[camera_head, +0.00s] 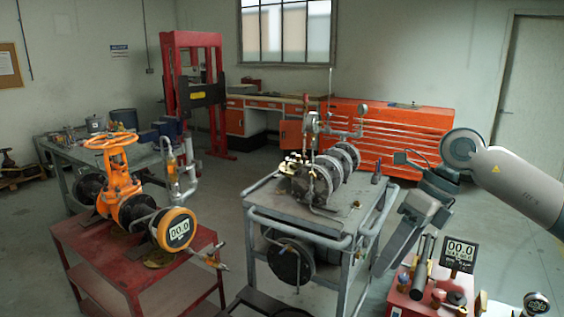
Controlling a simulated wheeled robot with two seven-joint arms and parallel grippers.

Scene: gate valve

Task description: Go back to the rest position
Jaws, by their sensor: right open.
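The orange gate valve (122,185) stands on a red table at the left, with its orange handwheel (111,142) on top. A round orange-rimmed gauge reading 00.0 (176,230) is on its front. My right arm comes in from the right edge and bends down at its elbow. My right gripper (388,258) points down and to the left, beside the right side of the grey cart. It is open, with nothing seen between its fingers, and is well away from the valve. My left gripper is not in view.
A grey cart (265,208) with a pump assembly (315,180) stands in the middle. A small red stand (405,305) with a 00.0 display (460,252) is at the lower right. Orange drawers (400,140) and a red press (170,80) stand behind. Floor between the tables is clear.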

